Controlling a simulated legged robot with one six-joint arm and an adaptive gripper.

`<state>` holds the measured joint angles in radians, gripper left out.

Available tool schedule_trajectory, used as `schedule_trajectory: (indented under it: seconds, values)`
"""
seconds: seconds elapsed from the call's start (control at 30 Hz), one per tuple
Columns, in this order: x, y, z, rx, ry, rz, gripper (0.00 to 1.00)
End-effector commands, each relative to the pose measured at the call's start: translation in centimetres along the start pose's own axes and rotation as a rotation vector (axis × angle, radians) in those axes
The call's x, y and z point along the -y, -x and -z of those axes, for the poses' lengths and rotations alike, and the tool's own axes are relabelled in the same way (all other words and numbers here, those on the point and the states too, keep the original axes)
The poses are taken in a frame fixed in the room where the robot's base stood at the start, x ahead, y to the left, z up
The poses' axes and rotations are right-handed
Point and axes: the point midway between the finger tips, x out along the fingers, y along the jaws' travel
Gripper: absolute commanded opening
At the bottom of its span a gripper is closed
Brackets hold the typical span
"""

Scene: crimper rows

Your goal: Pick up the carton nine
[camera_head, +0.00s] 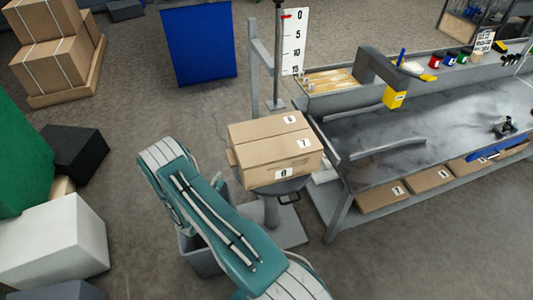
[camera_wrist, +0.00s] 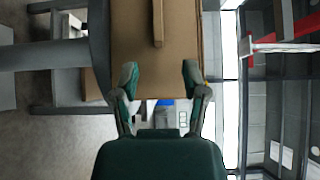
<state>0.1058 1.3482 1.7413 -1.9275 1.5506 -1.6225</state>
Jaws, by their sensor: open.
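A brown carton (camera_head: 262,147) sits on a round-topped grey stand (camera_head: 271,208) in the head view. Its labels are small; one on the right reads 7, and the others look like 9, 6 or 0. A small brown tab (camera_head: 231,157) sticks out of its left side. In the wrist view, the carton's face (camera_wrist: 128,35) fills the top middle, with the tab as a narrow bar (camera_wrist: 158,22). My gripper (camera_wrist: 159,75) is open, its fingertips spread below the bar, with nothing held between them. In the head view my teal arm hides the gripper.
A grey workbench (camera_head: 440,135) stands right of the carton, with more numbered cartons (camera_head: 432,178) on its lower shelf. A post with a scale board (camera_head: 292,42) rises behind the carton. A white block (camera_head: 52,240) stands at left. Open floor lies behind the arm.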

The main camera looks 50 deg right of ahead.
Motion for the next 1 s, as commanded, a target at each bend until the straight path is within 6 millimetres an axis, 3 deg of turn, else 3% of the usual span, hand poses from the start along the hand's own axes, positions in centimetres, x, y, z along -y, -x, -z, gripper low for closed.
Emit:
schedule_trajectory:
  seconds: [0.13,0.37,0.7,0.97,1.0]
  values:
    - [0.0,-2.6,0.1,-0.006,-0.003,0.001,0.57]
    - [0.1,-4.6,-0.1,-0.004,-0.003,0.003,0.57]
    - [-0.3,-9.2,-0.3,-0.005,-0.004,0.002,0.57]
    - [-0.3,-9.5,-0.4,-0.003,-0.003,0.002,0.57]
    - [-0.3,-9.5,-0.4,-0.003,-0.003,0.002,0.49]
